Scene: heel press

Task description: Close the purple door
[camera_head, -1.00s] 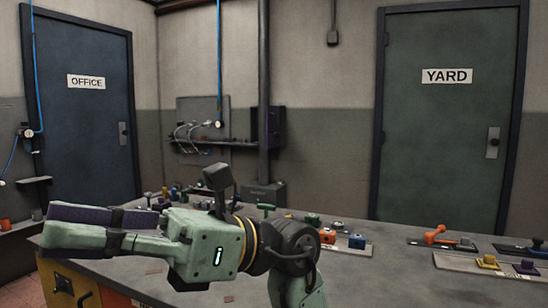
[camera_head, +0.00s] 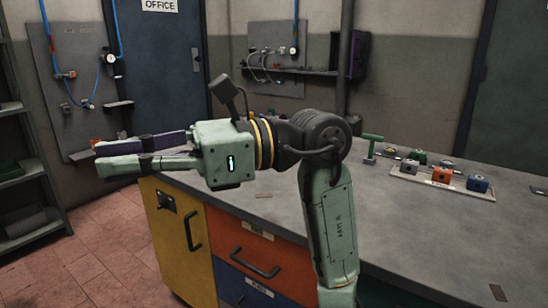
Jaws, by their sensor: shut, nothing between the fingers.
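A dark purple box-like panel (camera_head: 352,55) is on the back wall, right of the grey wall board and partly beside a vertical pipe. It is the only purple, door-like thing I see; I cannot tell how far open it is. My gripper (camera_head: 100,154) is at the left, pointing left, with one purple finger and one pale green finger. It is shut and empty. It is well in front of the purple panel and touches nothing that I can see.
A grey-topped workbench (camera_head: 420,235) with yellow, orange and blue fronts fills the right. A tray (camera_head: 430,187) of coloured blocks is on it. A shelf rack (camera_head: 30,180) stands at left. The tiled floor (camera_head: 110,235) between is clear.

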